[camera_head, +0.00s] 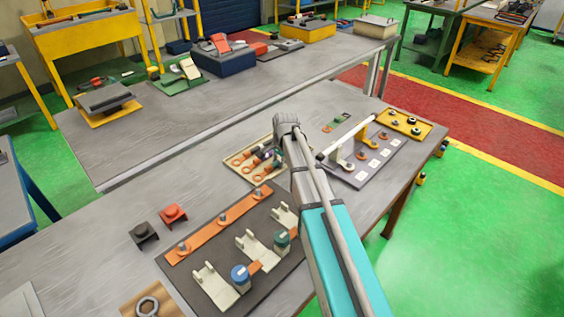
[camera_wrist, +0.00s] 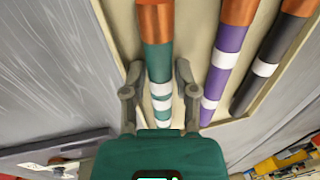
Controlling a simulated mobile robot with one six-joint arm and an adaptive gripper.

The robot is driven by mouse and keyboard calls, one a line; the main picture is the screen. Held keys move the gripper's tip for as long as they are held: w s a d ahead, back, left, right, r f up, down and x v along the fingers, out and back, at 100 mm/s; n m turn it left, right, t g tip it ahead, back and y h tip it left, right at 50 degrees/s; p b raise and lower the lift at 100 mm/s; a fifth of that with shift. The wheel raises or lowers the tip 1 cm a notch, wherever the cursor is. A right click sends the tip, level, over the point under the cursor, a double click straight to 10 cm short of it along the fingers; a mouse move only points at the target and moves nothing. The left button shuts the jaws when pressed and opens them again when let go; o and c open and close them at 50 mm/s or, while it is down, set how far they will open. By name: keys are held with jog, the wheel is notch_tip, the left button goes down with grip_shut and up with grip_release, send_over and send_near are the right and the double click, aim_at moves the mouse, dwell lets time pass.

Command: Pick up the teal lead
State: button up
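The teal lead (camera_wrist: 157,60) lies in a shallow cream tray (camera_wrist: 119,48) in the wrist view. It has white bands and a copper-coloured section at its far end. My gripper (camera_wrist: 159,75) is over the tray with one finger on each side of the teal lead. The fingers are apart, with narrow gaps to the lead; no grip on it shows. A purple lead (camera_wrist: 228,45) and a dark grey lead (camera_wrist: 274,52) lie to the right in the same tray. In the head view my arm hides most of my gripper and part of the tray (camera_head: 246,175).
A dark board (camera_head: 218,222) with an orange bar and cream clips lies nearer on the table. A grey board (camera_head: 378,172) with a white rod and a yellow tray (camera_head: 425,133) lie to the right. Black (camera_head: 144,233) and red (camera_head: 173,214) blocks stand at left.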

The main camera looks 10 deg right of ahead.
grip_shut()
jog(key=shift+r, duration=0.2)
dwell(0.3)
notch_tip(320, 180, up, 2)
jog(key=p, duration=0.2)
jog(key=shift+r+p, duration=0.1)
jog(key=shift+p, duration=0.2)
jog(key=s+d+r+p, duration=0.1)
jog(key=s+r+p, duration=0.9)
jog(key=s, duration=0.4)
jog(key=shift+d+r, duration=0.2)
jog(key=shift+d, duration=0.2)
